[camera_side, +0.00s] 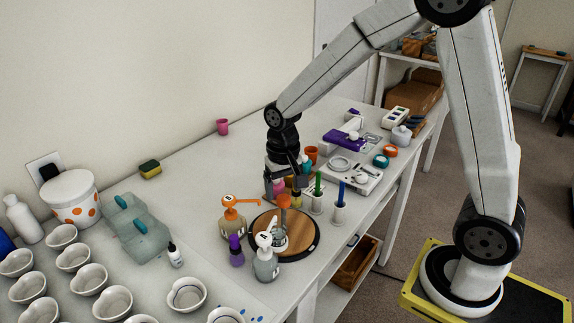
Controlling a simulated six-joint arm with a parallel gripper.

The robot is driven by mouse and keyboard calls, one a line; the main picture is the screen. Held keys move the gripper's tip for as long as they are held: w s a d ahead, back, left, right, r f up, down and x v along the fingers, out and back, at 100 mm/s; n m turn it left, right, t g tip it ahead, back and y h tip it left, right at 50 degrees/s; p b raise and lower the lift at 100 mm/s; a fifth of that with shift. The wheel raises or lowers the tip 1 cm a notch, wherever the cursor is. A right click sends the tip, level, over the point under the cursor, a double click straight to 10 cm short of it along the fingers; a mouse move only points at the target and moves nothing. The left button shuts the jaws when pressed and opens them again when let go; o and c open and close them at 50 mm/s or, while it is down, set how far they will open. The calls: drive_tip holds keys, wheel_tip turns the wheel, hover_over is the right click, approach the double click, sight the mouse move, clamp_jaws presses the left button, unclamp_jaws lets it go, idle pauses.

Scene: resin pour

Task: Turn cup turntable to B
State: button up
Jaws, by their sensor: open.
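The cup turntable (299,246) is a round wooden disc with a dark rim on the white table. A small clear cup (280,240) stands on it, left of its middle. My gripper (283,197) points down above the far side of the turntable, with its fingers open. An orange item (284,203) shows at the fingertips; I cannot tell whether it is between them or behind. No marking for B is legible, so I cannot tell which way the turntable is set.
Pump bottles (266,262) and a purple bottle (236,250) crowd the turntable's left edge. Green (318,188) and blue (340,200) markers stand upright to its right. Several white cups (88,279) fill the left. The table's middle back is mostly clear.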

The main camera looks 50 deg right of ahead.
sight(284, 215)
drive_tip(key=shift+f, duration=1.25)
clamp_jaws()
